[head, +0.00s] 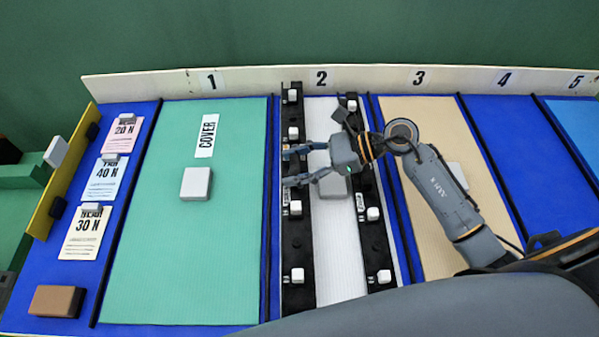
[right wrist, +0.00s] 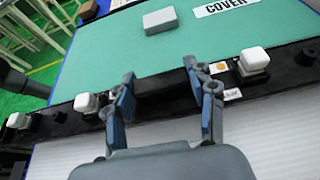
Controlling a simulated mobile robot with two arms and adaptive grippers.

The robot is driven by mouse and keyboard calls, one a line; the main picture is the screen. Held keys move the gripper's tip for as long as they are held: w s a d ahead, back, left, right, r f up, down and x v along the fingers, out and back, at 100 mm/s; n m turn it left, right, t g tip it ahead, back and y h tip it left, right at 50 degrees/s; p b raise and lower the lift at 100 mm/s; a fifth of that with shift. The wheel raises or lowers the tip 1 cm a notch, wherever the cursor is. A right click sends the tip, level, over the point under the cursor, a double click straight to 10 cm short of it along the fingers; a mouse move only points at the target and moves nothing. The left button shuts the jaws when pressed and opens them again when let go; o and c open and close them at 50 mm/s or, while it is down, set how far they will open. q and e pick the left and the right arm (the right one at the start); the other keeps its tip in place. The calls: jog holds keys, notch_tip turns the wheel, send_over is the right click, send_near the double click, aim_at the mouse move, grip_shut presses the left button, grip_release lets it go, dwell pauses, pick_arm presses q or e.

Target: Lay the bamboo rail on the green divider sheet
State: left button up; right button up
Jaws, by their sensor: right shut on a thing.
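No bamboo-coloured rail shows; two black rails with white blocks lie in bay 2. My right gripper (head: 289,168) reaches across from the right and is shut on the left black rail (head: 297,245), near its middle. In the right wrist view its fingers (right wrist: 158,78) straddle this rail (right wrist: 165,102), beside a small label with an orange dot. I cannot tell whether the rail is raised. The right black rail (head: 376,250) lies along the other side of the white sheet. The green divider sheet (head: 180,260) lies flat in bay 1, left of the held rail. My left gripper is not in view.
A light grey block (head: 196,183) and a COVER card (head: 207,136) lie on the green sheet; its lower part is clear. Weight cards (head: 104,180) and a brown block (head: 57,301) are at the left. A numbered white board (head: 250,80) borders the back.

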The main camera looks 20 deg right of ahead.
jog(key=f, duration=0.2)
jog(key=f+p, duration=0.1)
jog(key=shift+d+f, duration=0.35)
jog(key=shift+d, duration=0.05)
jog(key=shift+f, duration=0.15)
jog(key=shift+f, duration=0.1)
jog(key=shift+f+b, duration=0.15)
jog(key=shift+b, duration=0.25)
jog(key=o, duration=1.4)
